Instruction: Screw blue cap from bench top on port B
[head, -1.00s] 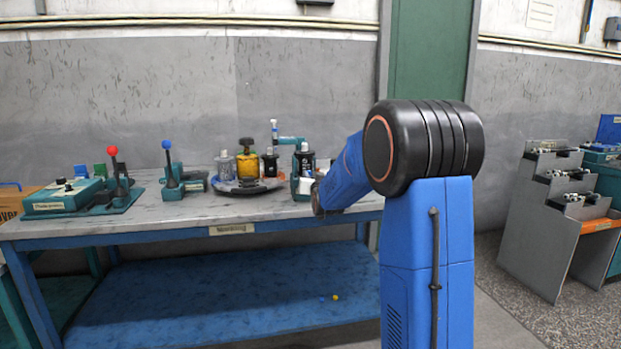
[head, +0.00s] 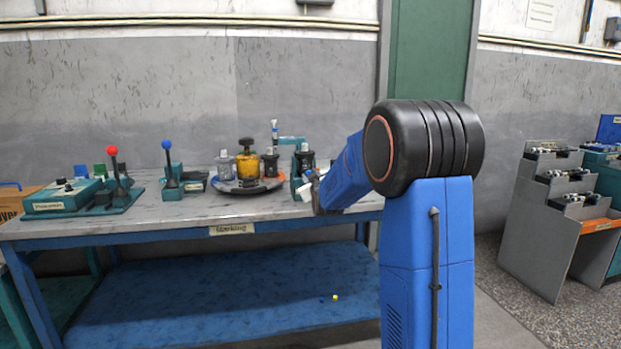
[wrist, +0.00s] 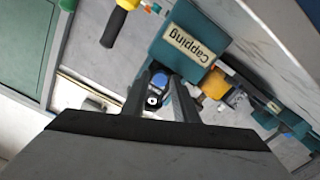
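The wrist view shows my gripper (wrist: 161,78) with its two dark fingers on either side of a small blue piece (wrist: 160,72), which looks like the blue cap and fills the gap at the fingertips. A black part with a white ring (wrist: 153,100) shows between the fingers; its link to the cap is unclear. The teal capping station (wrist: 188,42), labelled "Capping", is just beyond. Port B cannot be made out.
The bench (head: 150,215) carries a round tray (head: 228,187) with a yellow motor (head: 247,165), and lever boxes at left. A stepped rack (head: 540,225) stands at right.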

